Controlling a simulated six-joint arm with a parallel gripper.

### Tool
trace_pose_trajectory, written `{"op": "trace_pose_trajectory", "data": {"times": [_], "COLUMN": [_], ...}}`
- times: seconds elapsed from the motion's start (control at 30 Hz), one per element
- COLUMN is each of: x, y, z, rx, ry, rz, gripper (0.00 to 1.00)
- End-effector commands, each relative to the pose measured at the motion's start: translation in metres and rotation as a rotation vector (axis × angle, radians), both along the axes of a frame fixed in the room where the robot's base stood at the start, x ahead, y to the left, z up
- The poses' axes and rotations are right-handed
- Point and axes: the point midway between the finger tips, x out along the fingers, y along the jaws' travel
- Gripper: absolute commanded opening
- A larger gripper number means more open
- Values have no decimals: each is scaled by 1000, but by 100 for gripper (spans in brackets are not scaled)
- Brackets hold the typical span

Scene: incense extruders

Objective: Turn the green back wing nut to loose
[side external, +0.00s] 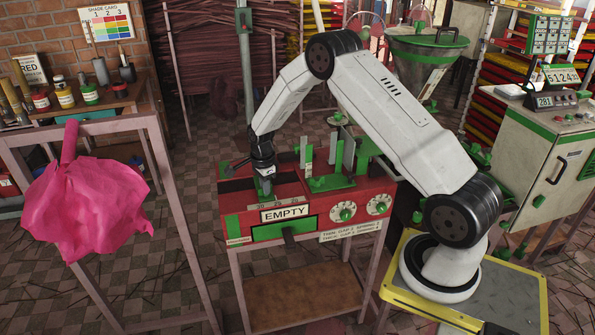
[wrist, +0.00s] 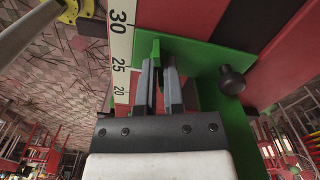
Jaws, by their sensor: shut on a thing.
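My gripper (side external: 266,186) points down over the left part of the red machine top (side external: 232,185) in the side view. In the wrist view my gripper (wrist: 160,75) has its two grey fingers closed around a thin upright green piece (wrist: 155,52). This piece stands at a green plate (wrist: 205,58) beside a number scale (wrist: 121,50). I cannot tell whether it is the green back wing nut. A black round knob (wrist: 232,80) sits on the green plate, to the right of the fingers and apart from them.
Green upright posts (side external: 339,155) stand on the machine to the right of my gripper. An EMPTY sign (side external: 284,213) and two white dials (side external: 343,211) are on its front. A pink cloth (side external: 85,200) hangs at the left. A green-rimmed hopper (side external: 425,50) stands behind.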

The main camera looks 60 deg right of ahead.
Motion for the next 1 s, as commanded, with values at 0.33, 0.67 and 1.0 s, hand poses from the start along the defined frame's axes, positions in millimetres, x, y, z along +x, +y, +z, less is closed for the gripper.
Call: {"op": "trace_pose_trajectory", "data": {"times": [0.33, 0.67, 1.0], "x": [0, 0, 0], "y": [0, 0, 0], "z": [0, 0, 0], "rx": [-1, -1, -1], "ry": [0, 0, -1], "rz": [329, 642, 965], "gripper": [0, 0, 0]}}
